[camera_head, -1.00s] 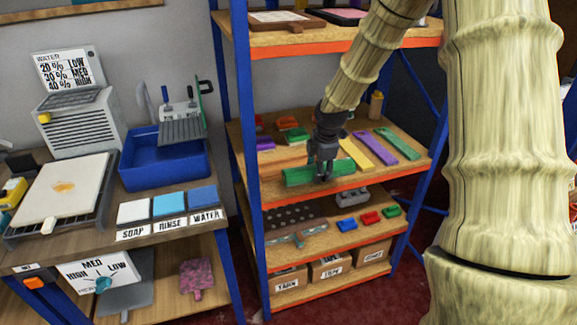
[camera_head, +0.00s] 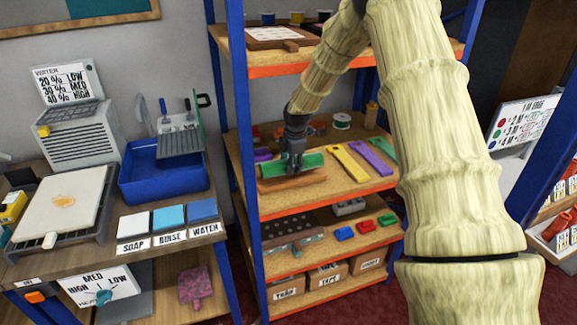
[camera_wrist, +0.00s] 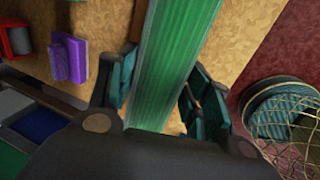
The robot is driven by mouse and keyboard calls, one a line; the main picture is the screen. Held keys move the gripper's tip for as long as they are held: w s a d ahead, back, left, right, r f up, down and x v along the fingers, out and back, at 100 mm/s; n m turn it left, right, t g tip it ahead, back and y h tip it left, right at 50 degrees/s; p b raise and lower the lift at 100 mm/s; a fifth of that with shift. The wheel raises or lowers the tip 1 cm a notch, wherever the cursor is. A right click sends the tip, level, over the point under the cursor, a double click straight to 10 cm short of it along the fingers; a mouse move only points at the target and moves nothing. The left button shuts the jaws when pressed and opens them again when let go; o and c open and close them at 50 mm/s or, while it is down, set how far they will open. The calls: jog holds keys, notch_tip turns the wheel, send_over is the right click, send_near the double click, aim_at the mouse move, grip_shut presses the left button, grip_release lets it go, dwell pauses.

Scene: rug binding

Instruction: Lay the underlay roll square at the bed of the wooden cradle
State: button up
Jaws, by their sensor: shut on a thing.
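The underlay roll is a long green ribbed roll (camera_head: 308,160) at the shelf's left part in the head view. It also fills the middle of the wrist view (camera_wrist: 168,65). My gripper (camera_head: 293,168) is shut on it near its middle, with teal fingers (camera_wrist: 162,108) on both sides. The wooden cradle (camera_head: 292,184) is a low brown piece on the shelf, just below and in front of the roll. The roll looks roughly in line with it, slightly tilted. Whether they touch I cannot tell. The roll hides the cradle's bed.
Yellow (camera_head: 350,163) and purple (camera_head: 371,158) strips lie right of the roll. Purple blocks (camera_wrist: 68,58) and a red box (camera_wrist: 16,40) sit near it. A blue upright post (camera_head: 240,130) stands left, and an orange-edged upper shelf (camera_head: 350,60) hangs above.

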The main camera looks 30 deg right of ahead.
jog(key=shift+w, duration=0.85)
jog(key=shift+f+p, duration=0.9)
jog(key=shift+f, duration=0.9)
jog(key=shift+f, duration=0.15)
jog(key=o, duration=1.2)
jog(key=shift+r, duration=0.25)
